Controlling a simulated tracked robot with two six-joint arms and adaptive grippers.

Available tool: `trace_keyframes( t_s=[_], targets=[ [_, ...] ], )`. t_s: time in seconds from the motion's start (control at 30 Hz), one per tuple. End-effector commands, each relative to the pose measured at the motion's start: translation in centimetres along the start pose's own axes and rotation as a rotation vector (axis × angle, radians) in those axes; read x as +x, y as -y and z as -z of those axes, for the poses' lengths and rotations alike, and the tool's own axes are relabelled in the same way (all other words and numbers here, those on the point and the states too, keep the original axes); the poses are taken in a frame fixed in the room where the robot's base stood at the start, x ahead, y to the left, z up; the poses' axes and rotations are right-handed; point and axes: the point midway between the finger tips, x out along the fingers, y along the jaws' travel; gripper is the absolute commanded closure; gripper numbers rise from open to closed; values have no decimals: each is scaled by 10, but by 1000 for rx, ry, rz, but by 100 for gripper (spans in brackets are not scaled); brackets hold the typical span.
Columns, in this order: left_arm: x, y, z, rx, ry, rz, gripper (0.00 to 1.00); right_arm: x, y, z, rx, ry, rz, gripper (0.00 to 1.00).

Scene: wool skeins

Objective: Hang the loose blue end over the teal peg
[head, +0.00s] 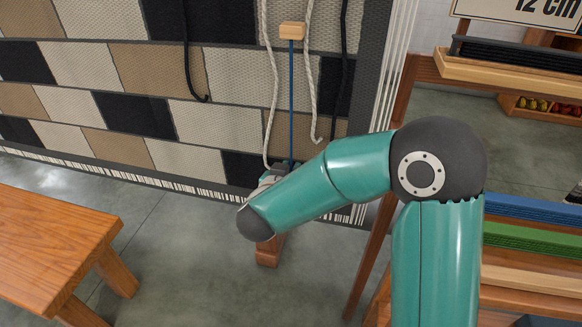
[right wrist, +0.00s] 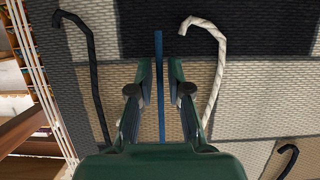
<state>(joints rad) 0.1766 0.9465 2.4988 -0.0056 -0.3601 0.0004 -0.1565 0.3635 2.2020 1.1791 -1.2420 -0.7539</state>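The blue strand (head: 291,95) hangs straight down from a small wooden block (head: 291,31) in front of a patchwork woven hanging (head: 225,125). My right gripper (head: 284,168) is at its lower part, mostly hidden behind my teal arm in the head view. In the right wrist view the blue strand (right wrist: 160,85) runs between the two fingers of my right gripper (right wrist: 160,75). The fingers are apart, with a gap on each side of the strand. The strand's free end shows beyond the fingertips. I cannot make out a teal peg. My left gripper is out of view.
Pale ropes (head: 270,80) and black cords (head: 187,50) hang near the strand. A wooden bench (head: 50,245) stands at the left. A wooden rack with coloured bars (head: 530,210) stands at the right. Grey floor (head: 175,240) lies open between bench and hanging.

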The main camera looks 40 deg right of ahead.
Motion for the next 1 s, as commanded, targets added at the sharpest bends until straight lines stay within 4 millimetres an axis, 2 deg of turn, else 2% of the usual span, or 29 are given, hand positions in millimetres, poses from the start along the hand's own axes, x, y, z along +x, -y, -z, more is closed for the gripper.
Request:
trace_keyframes(
  t_s=[0.03,0.17,0.47,1.0],
  targets=[
    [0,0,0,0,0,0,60,0,0,0,0,0,0,89],
    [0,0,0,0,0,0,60,0,0,0,0,0,0,100],
    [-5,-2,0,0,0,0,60,-4,1,4,0,0,1,100],
    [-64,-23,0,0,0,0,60,-55,15,40,-2,0,2,100]
  ],
)
